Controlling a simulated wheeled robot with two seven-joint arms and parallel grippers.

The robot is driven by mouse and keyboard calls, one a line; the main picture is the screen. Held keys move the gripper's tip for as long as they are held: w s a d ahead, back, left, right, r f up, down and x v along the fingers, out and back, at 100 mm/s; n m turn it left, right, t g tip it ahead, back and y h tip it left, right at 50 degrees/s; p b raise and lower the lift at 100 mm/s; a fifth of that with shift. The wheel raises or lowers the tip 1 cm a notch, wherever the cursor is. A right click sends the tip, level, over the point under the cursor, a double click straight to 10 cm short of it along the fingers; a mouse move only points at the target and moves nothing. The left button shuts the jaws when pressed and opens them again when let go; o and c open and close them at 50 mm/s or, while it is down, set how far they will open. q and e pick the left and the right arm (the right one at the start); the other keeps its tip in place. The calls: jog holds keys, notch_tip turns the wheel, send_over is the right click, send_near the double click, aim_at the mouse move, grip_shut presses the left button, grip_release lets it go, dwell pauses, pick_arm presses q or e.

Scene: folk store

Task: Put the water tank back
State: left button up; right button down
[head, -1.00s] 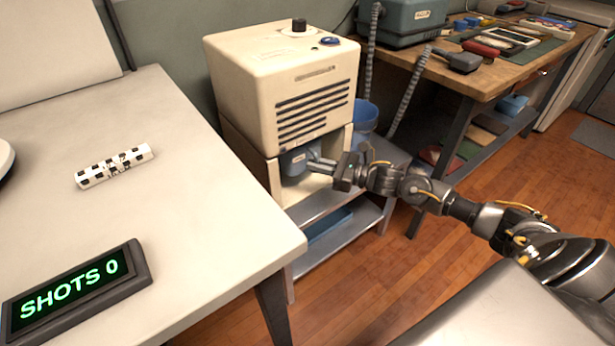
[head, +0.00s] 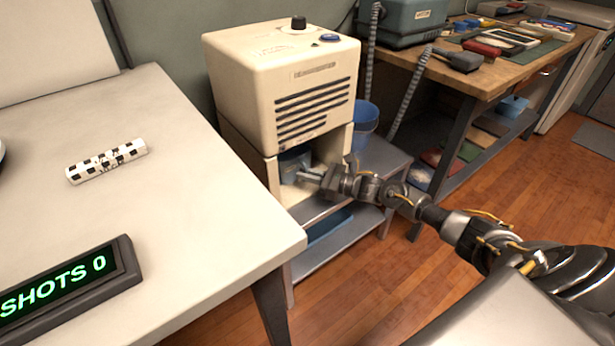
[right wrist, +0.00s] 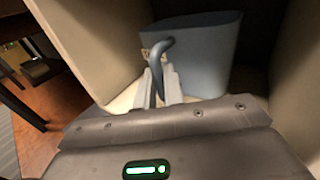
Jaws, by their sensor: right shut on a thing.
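The water tank (head: 292,160) is a blue-grey open-topped box with a dark curved handle. It sits inside the open bay in the lower part of the cream machine (head: 285,85), partly hidden in shadow. In the right wrist view the tank (right wrist: 208,55) stands upright between the pale bay walls. My right gripper (head: 308,178) reaches into the bay mouth from the right. Its two fingers (right wrist: 162,86) are shut on the tank's handle (right wrist: 157,58). The tank's far side and base are hidden. My left gripper is not in view.
The machine stands on a grey shelf unit (head: 345,252) with a blue bucket (head: 366,120) behind it. A white table (head: 150,215) on the left holds a checkered roll (head: 107,161) and a SHOTS sign (head: 70,285). A wooden workbench (head: 485,78) stands at the back right.

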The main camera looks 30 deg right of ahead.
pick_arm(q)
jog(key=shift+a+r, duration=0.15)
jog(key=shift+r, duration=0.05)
pick_arm(e)
jog(key=c, duration=1.5)
grip_release()
